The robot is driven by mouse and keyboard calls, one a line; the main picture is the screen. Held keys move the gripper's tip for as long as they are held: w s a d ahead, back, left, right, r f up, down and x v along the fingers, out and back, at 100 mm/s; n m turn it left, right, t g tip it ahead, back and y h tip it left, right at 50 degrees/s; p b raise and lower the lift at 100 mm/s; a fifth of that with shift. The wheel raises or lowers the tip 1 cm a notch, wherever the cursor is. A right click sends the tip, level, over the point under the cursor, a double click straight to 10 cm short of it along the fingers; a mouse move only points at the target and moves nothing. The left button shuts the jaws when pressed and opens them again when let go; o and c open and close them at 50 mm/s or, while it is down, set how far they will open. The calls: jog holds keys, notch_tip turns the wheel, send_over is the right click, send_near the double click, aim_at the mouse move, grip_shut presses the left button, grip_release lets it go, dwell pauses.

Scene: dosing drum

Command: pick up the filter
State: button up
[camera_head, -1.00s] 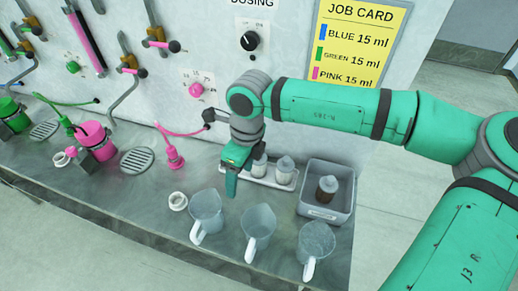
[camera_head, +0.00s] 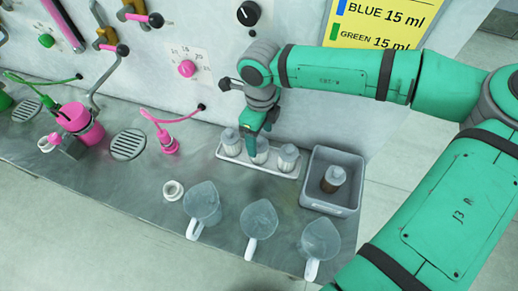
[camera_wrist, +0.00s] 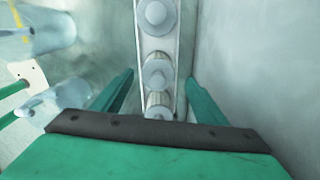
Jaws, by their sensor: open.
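Several pale, capped filters stand upright in a row in a narrow white tray (camera_head: 232,157) against the wall. In the head view they are the left filter (camera_head: 229,140), the middle filter (camera_head: 262,151), partly hidden by my gripper, and the right filter (camera_head: 288,157). My gripper (camera_head: 257,138) points down over the middle of the row and is open. In the wrist view the filter row, with a central filter (camera_wrist: 158,75), runs between the two green fingers. I cannot tell how high the fingertips are above it. Another filter with a brown body (camera_head: 333,178) is in the grey bin.
The grey bin (camera_head: 331,208) stands right of the tray. Three clear jugs (camera_head: 202,203), with white handles, stand in front. A white ring (camera_head: 173,190) lies left of them. A pink nozzle (camera_head: 168,142) and a drain grate (camera_head: 128,143) are further left. The wall is close behind the tray.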

aim_at(259, 147)
jog(key=f, duration=0.4)
jog(key=shift+s+a+f, duration=0.1)
jog(key=shift+s+a, duration=0.1)
jog(key=shift+w+f, duration=0.1)
jog(key=shift+f, duration=0.4)
jog(key=c, duration=1.2)
